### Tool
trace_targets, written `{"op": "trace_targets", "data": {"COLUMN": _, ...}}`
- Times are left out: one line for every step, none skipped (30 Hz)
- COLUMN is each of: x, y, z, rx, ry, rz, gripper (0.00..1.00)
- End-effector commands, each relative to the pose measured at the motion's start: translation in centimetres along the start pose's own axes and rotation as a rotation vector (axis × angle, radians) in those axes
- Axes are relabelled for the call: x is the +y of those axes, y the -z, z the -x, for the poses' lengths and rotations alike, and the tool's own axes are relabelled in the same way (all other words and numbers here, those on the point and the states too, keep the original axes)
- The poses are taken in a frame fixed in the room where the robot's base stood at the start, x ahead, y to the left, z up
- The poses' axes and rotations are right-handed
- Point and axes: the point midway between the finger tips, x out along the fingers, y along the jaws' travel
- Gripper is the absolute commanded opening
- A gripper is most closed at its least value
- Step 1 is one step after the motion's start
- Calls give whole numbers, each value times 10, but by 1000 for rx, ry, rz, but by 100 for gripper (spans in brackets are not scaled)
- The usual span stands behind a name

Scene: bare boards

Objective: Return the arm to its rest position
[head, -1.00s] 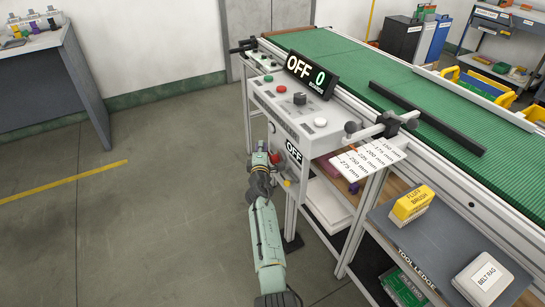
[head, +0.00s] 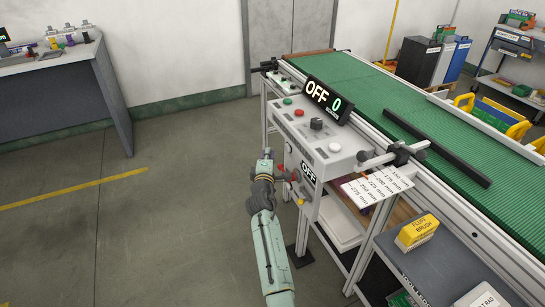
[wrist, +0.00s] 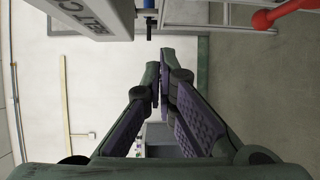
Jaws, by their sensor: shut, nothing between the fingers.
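My arm (head: 268,245) reaches forward, left of the conveyor's control box. My gripper (head: 267,155) is at its far end, just left of the box and apart from its front face. In the wrist view the two dark fingers (wrist: 163,72) come together at the tips with nothing between them. The control box (head: 318,133) carries a display reading OFF 0 (head: 322,102), several buttons and a dark knob (head: 316,124). A red part (wrist: 284,14) shows at the upper right of the wrist view, clear of the fingers.
The green conveyor (head: 400,105) runs back along the right. A grey ledge (head: 440,265) with a yellow brush box (head: 416,231) stands at lower right. A grey workbench (head: 70,80) is at far left. The floor (head: 170,240) left of my arm is free.

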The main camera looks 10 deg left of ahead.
Motion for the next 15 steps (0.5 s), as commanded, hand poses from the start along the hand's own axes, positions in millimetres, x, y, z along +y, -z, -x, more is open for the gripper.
{"op": "trace_targets", "data": {"x": 5, "y": 1, "z": 3, "rx": 0, "ry": -1, "rz": -3, "gripper": 0}}
{"op": "trace_targets", "data": {"x": 7, "y": 2, "z": 5, "rx": -1, "ry": 0, "rz": -1, "gripper": 0}}
{"op": "trace_targets", "data": {"x": 9, "y": 3, "z": 7, "rx": -1, "ry": 1, "rz": -1, "gripper": 0}}
{"op": "trace_targets", "data": {"x": 10, "y": 3, "z": 8, "rx": 0, "ry": 0, "rz": -1, "gripper": 0}}
{"op": "trace_targets", "data": {"x": 12, "y": 4, "z": 8, "rx": 1, "ry": 0, "rz": -1, "gripper": 0}}
{"op": "trace_targets", "data": {"x": 13, "y": 4, "z": 9, "rx": 1, "ry": 1, "rz": -1, "gripper": 0}}
{"op": "trace_targets", "data": {"x": 13, "y": 5, "z": 9, "rx": 1, "ry": 1, "rz": -1, "gripper": 0}}
{"op": "trace_targets", "data": {"x": 13, "y": 5, "z": 10, "rx": 1, "ry": 1, "rz": -1, "gripper": 0}}
{"op": "trace_targets", "data": {"x": 13, "y": 5, "z": 10, "rx": 1, "ry": 1, "rz": 0, "gripper": 0}}
{"op": "trace_targets", "data": {"x": 13, "y": 5, "z": 10, "rx": 1, "ry": 1, "rz": 0, "gripper": 0}}
{"op": "trace_targets", "data": {"x": 13, "y": 5, "z": 10, "rx": 1, "ry": 1, "rz": 0, "gripper": 0}}
{"op": "trace_targets", "data": {"x": 13, "y": 5, "z": 10, "rx": 1, "ry": 1, "rz": 0, "gripper": 0}}
{"op": "trace_targets", "data": {"x": 13, "y": 5, "z": 9, "rx": 1, "ry": 1, "rz": 0, "gripper": 0}}
{"op": "trace_targets", "data": {"x": 13, "y": 4, "z": 9, "rx": 0, "ry": 1, "rz": 0, "gripper": 0}}
{"op": "trace_targets", "data": {"x": 13, "y": 4, "z": 9, "rx": 0, "ry": 1, "rz": -1, "gripper": 0}}
